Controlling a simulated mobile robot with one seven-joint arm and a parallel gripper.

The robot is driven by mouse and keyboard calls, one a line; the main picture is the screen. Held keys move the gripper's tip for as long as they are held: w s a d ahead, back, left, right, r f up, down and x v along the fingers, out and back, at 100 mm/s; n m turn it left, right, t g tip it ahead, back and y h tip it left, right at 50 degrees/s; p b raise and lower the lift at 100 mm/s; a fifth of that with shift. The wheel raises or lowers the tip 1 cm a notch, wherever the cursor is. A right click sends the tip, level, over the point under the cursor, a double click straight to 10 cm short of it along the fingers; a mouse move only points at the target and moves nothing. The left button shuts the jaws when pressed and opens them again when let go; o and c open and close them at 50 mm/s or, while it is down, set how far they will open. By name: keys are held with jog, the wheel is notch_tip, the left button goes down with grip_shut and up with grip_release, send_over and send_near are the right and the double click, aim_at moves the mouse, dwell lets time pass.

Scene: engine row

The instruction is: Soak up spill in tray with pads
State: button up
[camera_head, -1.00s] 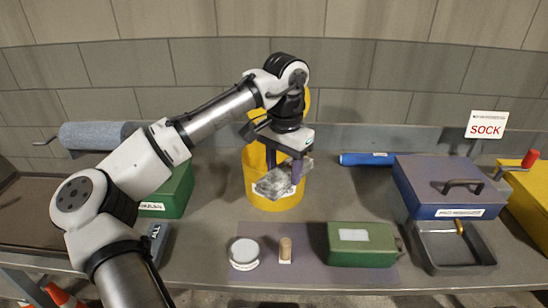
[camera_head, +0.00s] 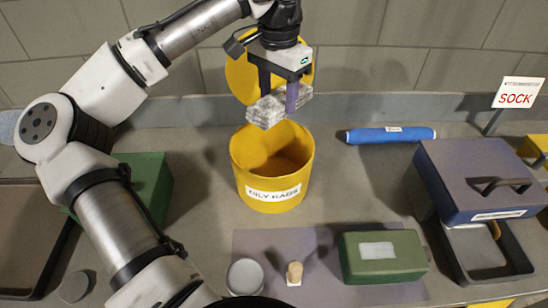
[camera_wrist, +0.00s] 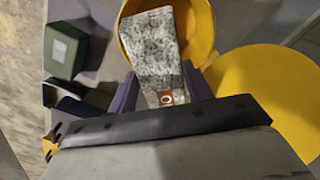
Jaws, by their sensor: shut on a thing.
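My gripper (camera_head: 278,95) is shut on a grey-white mottled pad (camera_head: 268,108), held tilted above the mouth of a yellow bin labelled "OILY RAGS" (camera_head: 272,198). In the wrist view the pad (camera_wrist: 155,50) sits between the purple fingers, with the bin (camera_wrist: 203,30) beyond it. The bin's round yellow lid (camera_head: 243,78) stands open behind it and also shows in the wrist view (camera_wrist: 262,90). A dark tray (camera_head: 515,262) lies at right, partly hidden by a blue box; a yellow item lies in it. Another dark tray (camera_head: 12,245) is cut off at left. I cannot make out a spill.
The blue box (camera_head: 470,178) has a handle. A blue roll (camera_head: 390,135) lies at the back, near a "SOCK" sign (camera_head: 517,93). A green box (camera_head: 383,256), a grey round tin (camera_head: 245,277) and a small wooden piece (camera_head: 294,272) sit on a mat. Another green box (camera_head: 147,185) stands left.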

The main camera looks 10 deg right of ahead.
jog(key=shift+s+f+b, duration=0.15)
jog(key=shift+f+b, duration=0.55)
jog(key=shift+f, duration=0.1)
notch_tip(320, 180, down, 4)
jog(key=b, duration=0.4)
jog(key=shift+f, duration=0.15)
jog(key=o, duration=1.1)
notch_tip(320, 180, up, 14)
